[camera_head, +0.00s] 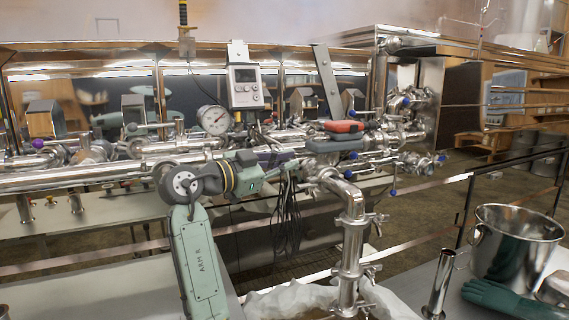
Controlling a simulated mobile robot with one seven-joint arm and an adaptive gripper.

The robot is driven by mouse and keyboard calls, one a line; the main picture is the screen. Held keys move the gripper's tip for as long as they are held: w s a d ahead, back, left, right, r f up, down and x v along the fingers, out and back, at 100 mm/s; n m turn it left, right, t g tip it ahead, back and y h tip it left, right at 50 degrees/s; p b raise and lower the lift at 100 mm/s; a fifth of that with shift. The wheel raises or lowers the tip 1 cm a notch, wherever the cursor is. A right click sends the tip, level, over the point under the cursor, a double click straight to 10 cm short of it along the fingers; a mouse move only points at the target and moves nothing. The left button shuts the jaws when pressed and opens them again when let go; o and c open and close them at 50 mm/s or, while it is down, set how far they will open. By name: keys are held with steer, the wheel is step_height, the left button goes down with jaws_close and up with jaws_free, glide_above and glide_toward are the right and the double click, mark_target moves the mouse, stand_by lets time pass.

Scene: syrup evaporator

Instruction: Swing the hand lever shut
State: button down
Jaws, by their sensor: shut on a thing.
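My gripper (288,167) reaches in from the left to the steel pipework, beside the top of the pipe elbow (347,192). Its fingers are shut on a small part there, which appears to be the hand lever. The fingers and green gripper body hide most of that part, so I cannot tell its angle. The steel pipe run (90,178) passes behind my gripper from left to right.
A pressure gauge (214,120) and a grey control box (246,87) stand above my gripper. A slanted metal plate (327,80) rises behind. A steel bucket (515,243) and green glove (505,298) occupy the right-hand table.

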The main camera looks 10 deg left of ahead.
steer(key=shift+d, duration=0.1)
steer(key=c, duration=1.6)
jaws_free()
steer(key=shift+c, duration=0.2)
steer(key=v, duration=1.2)
